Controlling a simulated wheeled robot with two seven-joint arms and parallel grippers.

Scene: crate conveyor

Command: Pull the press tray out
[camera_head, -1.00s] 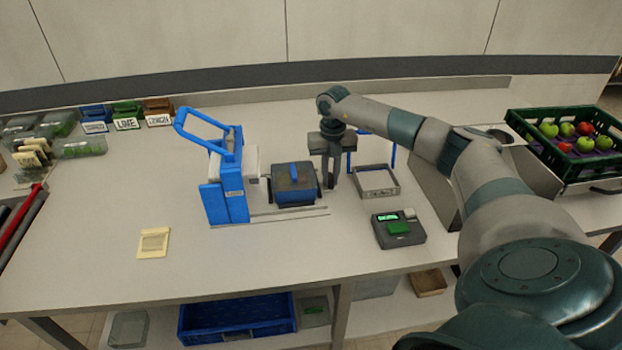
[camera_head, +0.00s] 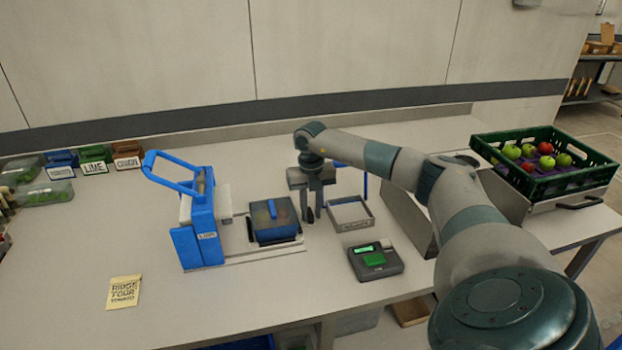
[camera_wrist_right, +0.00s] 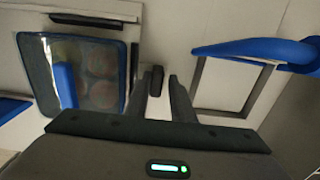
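The press (camera_head: 205,235) is a blue-framed device with a raised blue lever at the left middle of the head view. The press tray (camera_head: 276,237) is a dark box with a blue-handled lid, just right of the press and over its pale rails. In the right wrist view the tray (camera_wrist_right: 129,75) shows round reddish shapes through the lid. A small dark upright piece (camera_wrist_right: 156,80), perhaps the tray's handle, stands between my right gripper's fingers. My right gripper (camera_head: 313,216) points down at the tray's right side. Its fingers look apart, with gaps beside that piece. My left gripper is out of view.
An open metal frame (camera_head: 352,226) stands close to the right of my right gripper. A dark scale (camera_head: 390,262) with a green display is in front of it. A green crate of apples (camera_head: 606,167) is at far right. The table front left is mostly clear around a note card (camera_head: 123,291).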

